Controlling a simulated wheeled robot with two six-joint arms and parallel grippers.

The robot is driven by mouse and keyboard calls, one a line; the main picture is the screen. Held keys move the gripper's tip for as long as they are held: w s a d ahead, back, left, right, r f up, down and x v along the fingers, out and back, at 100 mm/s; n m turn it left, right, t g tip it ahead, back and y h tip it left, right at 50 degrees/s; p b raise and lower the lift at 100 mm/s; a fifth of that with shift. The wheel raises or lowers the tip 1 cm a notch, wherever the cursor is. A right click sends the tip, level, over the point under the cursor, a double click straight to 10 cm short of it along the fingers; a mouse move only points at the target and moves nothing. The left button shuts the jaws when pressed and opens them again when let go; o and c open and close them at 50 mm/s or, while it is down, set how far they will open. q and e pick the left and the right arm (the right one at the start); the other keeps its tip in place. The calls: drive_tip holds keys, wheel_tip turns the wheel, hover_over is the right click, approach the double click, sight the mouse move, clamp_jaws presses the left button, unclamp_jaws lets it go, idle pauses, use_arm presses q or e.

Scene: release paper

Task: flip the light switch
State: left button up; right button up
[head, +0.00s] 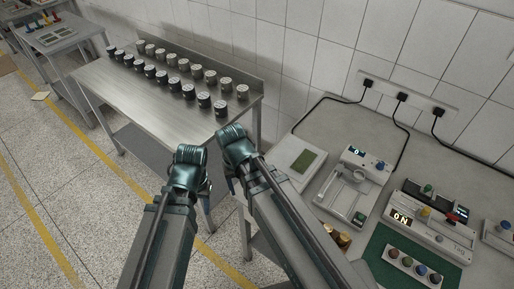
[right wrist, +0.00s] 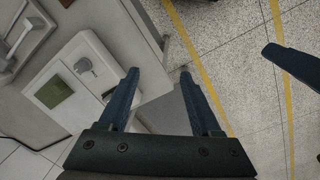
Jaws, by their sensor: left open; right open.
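No part is clearly marked as the light switch. A white box with a green panel (head: 303,161) stands at the left end of the right-hand bench, partly behind my right arm. In the right wrist view its green panel (right wrist: 54,93) shows beside a raised white plate with a small grey knob or switch (right wrist: 84,66). My right gripper (right wrist: 158,75) is open and empty, its fingertips just right of this box in that view. In the head view my right gripper (head: 231,170) hangs between the two benches. My left gripper (head: 204,188) is open beside it, its fingertips partly hidden.
A steel table (head: 150,100) at the back left holds several dark canisters (head: 189,91). The right-hand bench carries a scale-like device (head: 352,187), a lit control box (head: 432,230) and cables to wall sockets (head: 402,97). Open floor (head: 75,185) lies at left.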

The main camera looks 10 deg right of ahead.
drive_tip(key=w+d+r+m+y+p, duration=0.1)
drive_tip(key=w+d+r+m+p, duration=0.35)
drive_tip(key=w+d+m, duration=0.6)
wheel_tip(320, 180, down, 14)
drive_tip(key=b, duration=1.4)
drive_tip(key=shift+w+a+r+b, duration=0.1)
drive_tip(key=shift+a+r+b, duration=0.1)
drive_tip(key=shift+b, duration=0.15)
drive_tip(key=shift+r, duration=0.1)
clamp_jaws()
